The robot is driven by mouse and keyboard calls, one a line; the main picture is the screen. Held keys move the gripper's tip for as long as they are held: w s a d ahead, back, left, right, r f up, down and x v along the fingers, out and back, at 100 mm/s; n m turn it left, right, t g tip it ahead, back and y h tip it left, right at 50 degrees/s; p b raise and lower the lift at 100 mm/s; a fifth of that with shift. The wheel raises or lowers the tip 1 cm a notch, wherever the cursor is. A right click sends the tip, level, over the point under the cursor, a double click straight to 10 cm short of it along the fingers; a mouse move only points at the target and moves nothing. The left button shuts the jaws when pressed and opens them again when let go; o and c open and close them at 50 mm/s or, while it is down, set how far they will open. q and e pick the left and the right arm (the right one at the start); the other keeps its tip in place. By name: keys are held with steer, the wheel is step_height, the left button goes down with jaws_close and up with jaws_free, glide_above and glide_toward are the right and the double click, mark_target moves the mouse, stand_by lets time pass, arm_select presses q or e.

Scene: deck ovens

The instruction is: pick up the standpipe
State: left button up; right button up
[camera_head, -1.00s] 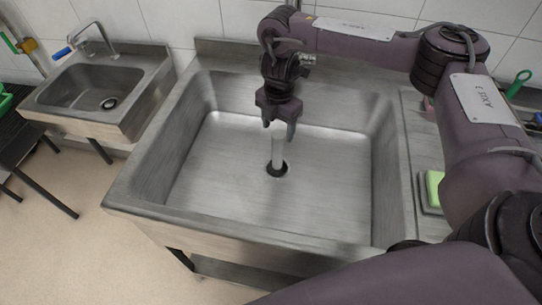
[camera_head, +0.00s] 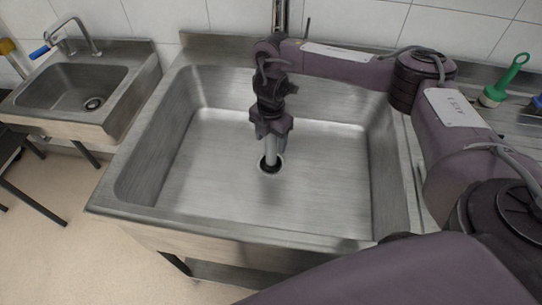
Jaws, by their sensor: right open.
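The standpipe (camera_head: 270,152) is a pale grey upright tube in the drain hole of the large steel sink (camera_head: 215,199). A dark ring (camera_head: 264,170) surrounds its foot. My right gripper (camera_head: 270,134) points down from above, with its fingers around the upper part of the standpipe. The jaws are open, and the gripper hides the standpipe's top. I cannot tell whether a finger touches it. My left gripper is not in view.
The sink's side walls and front rim (camera_head: 230,229) surround the gripper. A small sink (camera_head: 72,88) with a tap (camera_head: 84,36) stands at the left. A green-handled brush (camera_head: 505,80) is on the right. The large basin's floor is otherwise clear.

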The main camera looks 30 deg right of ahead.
jaws_close()
steer(key=shift+r, duration=0.1)
stand_by(0.5)
